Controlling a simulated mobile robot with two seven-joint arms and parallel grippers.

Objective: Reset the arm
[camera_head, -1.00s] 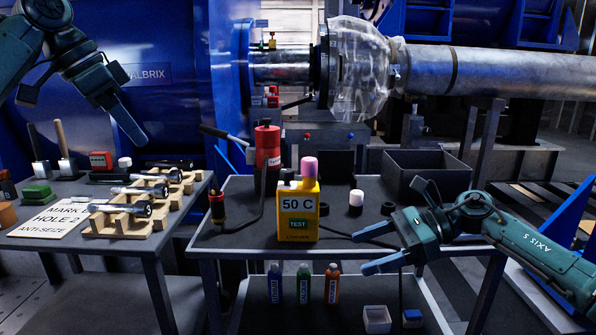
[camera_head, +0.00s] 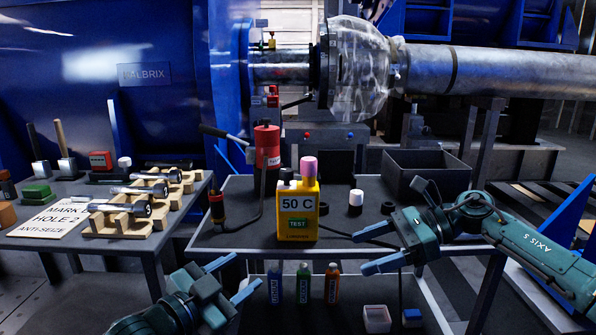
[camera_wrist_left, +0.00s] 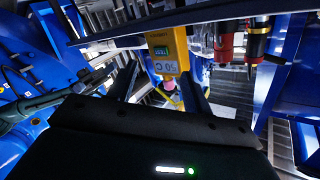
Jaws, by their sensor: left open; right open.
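My left gripper (camera_head: 232,277) is low at the bottom left of the head view, in front of the gap between the left table and the middle cart. Its blue fingers are apart with nothing between them. In the left wrist view its dark fingers (camera_wrist_left: 168,84) show, and the yellow 50 C test unit (camera_wrist_left: 168,52) appears upside down beyond them. My right gripper (camera_head: 371,251) is at the right front of the cart top, fingers apart and empty. The yellow unit (camera_head: 298,217) stands upright on the cart between the two grippers, with a pink cap on top.
The cart (camera_head: 340,241) also carries a red bottle-like tool (camera_head: 267,147), a white-capped jar (camera_head: 356,197) and a dark open bin (camera_head: 425,172). Several small bottles (camera_head: 304,284) stand on its lower shelf. The left table (camera_head: 165,238) holds a wooden rack (camera_head: 120,224) of metal tools.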

